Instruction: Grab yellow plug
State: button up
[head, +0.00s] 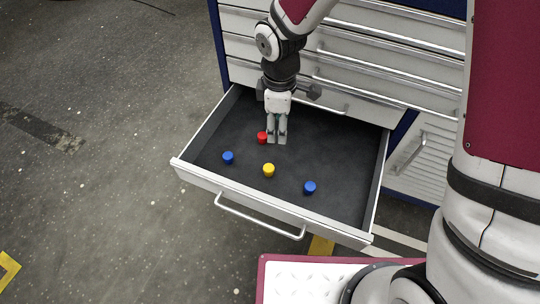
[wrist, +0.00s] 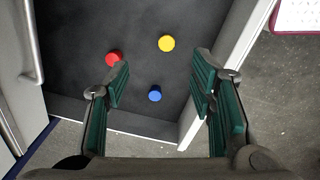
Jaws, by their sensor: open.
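The yellow plug (head: 268,170) stands on the dark floor of the open drawer (head: 340,165), near the middle of its front half. In the wrist view the yellow plug (wrist: 166,43) lies beyond the fingertips, between their lines and above the image centre. My gripper (head: 277,139) points down over the drawer, behind the yellow plug in the head view. In the wrist view my gripper (wrist: 158,88) has its two green-padded fingers wide apart with nothing between them. The yellow plug is fully visible and apart from the fingers.
A red plug (head: 262,137) is close beside my fingers. One blue plug (head: 228,157) is left of the yellow plug and another blue plug (head: 310,187) is right of it. The drawer's raised walls surround them. A cabinet (head: 390,60) with closed drawers stands behind.

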jog(key=n+b, duration=0.2)
jog(key=b, duration=0.1)
send_over(269, 167)
notch_tip(269, 167, down, 8)
jog(key=shift+g, duration=0.3)
jog(key=f+b, duration=0.1)
jog(key=f, duration=0.2)
jog(key=f+b, duration=0.1)
jog(key=f, duration=0.3)
jog(key=shift+s+a, duration=0.1)
jog(key=shift+s, duration=0.1)
jog(key=shift+w+f+b, duration=0.15)
jog(key=shift+f+b, duration=1.65)
jog(key=shift+f, duration=1.3)
jog(key=shift+r, duration=0.1)
jog(key=c, duration=0.9)
